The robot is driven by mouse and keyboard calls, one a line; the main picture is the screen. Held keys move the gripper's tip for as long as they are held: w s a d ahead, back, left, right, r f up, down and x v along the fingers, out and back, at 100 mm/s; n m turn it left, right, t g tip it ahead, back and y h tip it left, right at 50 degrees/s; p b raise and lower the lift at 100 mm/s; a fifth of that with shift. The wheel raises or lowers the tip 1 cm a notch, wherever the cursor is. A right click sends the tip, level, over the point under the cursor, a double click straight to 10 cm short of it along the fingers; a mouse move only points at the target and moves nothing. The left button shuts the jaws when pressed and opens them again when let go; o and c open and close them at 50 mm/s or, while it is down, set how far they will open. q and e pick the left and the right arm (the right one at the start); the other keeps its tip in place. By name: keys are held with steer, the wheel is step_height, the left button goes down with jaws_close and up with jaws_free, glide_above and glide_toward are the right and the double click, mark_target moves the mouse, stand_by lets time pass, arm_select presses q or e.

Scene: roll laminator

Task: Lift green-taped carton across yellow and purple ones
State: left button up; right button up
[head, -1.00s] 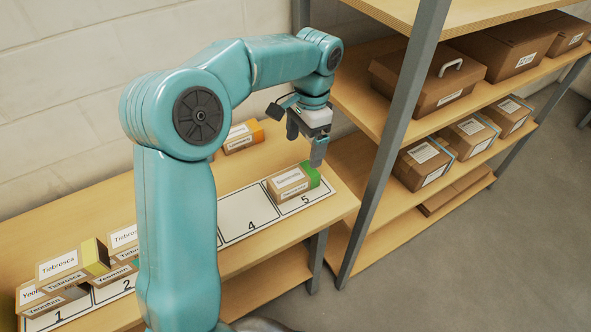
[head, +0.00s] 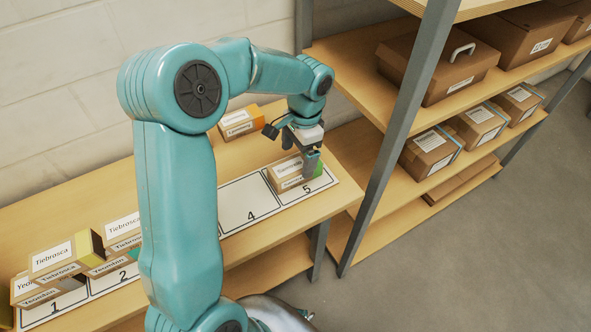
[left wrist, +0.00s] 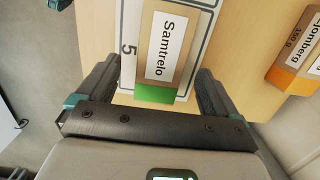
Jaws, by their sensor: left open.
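The green-taped carton (head: 287,173) lies on slot 5 of the white numbered strip. In the left wrist view the carton (left wrist: 163,50) shows a "Samtrelo" label and a green end. My left gripper (head: 301,162) is open, low over that carton; in the wrist view its fingers (left wrist: 158,85) lie to either side of the green end, with gaps showing. A yellow-taped carton (head: 66,258) labelled Tiebrosca sits atop other cartons near slot 1. I see no purple carton; my left arm hides part of the strip's middle. My right gripper does not show.
An orange-taped carton (head: 240,122) stands at the back of the table, also in the wrist view (left wrist: 298,62). Slot 4 (head: 248,207) is bare. A grey shelf post (head: 400,140) and a shelf of cartons (head: 432,150) stand to the right.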

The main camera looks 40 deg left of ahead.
mark_target(296, 164)
arm_select(q)
steer(key=f, duration=0.5)
steer(key=shift+s+a+f, duration=0.1)
steer(key=shift+s+a, duration=0.05)
steer(key=shift+s, duration=0.1)
steer(key=c, duration=1.1)
steer(key=shift+c, duration=0.2)
